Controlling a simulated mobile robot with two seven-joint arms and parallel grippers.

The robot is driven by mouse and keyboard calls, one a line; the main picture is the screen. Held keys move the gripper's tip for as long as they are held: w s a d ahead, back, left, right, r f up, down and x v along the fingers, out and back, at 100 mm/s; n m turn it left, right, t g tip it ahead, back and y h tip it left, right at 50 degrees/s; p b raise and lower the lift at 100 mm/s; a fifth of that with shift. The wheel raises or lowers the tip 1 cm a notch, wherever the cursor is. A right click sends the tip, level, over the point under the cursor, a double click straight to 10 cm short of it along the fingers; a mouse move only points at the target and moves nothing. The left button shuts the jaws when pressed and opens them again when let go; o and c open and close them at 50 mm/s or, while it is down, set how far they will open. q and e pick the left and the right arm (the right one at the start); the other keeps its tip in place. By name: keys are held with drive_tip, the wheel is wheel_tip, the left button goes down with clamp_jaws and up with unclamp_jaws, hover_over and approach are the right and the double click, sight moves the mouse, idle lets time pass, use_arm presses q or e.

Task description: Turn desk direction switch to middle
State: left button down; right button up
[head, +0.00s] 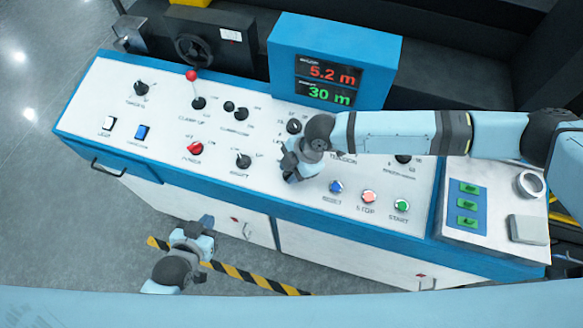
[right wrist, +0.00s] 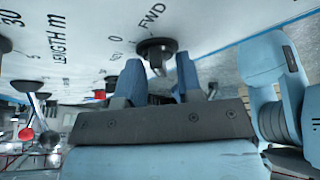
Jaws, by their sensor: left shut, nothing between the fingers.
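The direction switch (right wrist: 155,48) is a black knob on the white panel, with FWD printed beside it and 0 and REV lettering nearby. My right gripper (right wrist: 160,70) is open, its two blue fingertips on either side of the knob with a visible gap between them. I cannot tell which mark the knob points to. In the head view my right gripper (head: 291,166) is low over the panel and covers the switch. My left gripper (head: 207,228) is shut and empty, in front of the desk and away from the panel.
The blue-edged control desk (head: 85,100) carries several other controls: a red power knob (head: 195,148), a red-ball lever (head: 191,76), a black knob (head: 243,161) and blue, pink and green buttons. A display box (head: 290,40) stands at the back. Floor in front is open.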

drive_tip(key=c, duration=0.4)
drive_tip(key=shift+w+f+n+g+h+b, duration=0.15)
drive_tip(key=shift+n+g+h+b, duration=0.2)
drive_tip(key=shift+n+b, duration=0.5)
drive_tip(key=shift+a+n+g+h+b, duration=0.1)
drive_tip(key=shift+n+g+h+b, duration=0.45)
drive_tip(key=shift+n, duration=0.6)
drive_tip(key=shift+n+h+b, duration=0.3)
drive_tip(key=shift+n+b, duration=0.35)
drive_tip(key=shift+n, duration=0.45)
drive_tip(key=shift+a+n+g+h+b, duration=0.1)
drive_tip(key=shift+n+g+h+b, duration=0.35)
drive_tip(key=shift+n, duration=0.65)
drive_tip(key=o, duration=0.6)
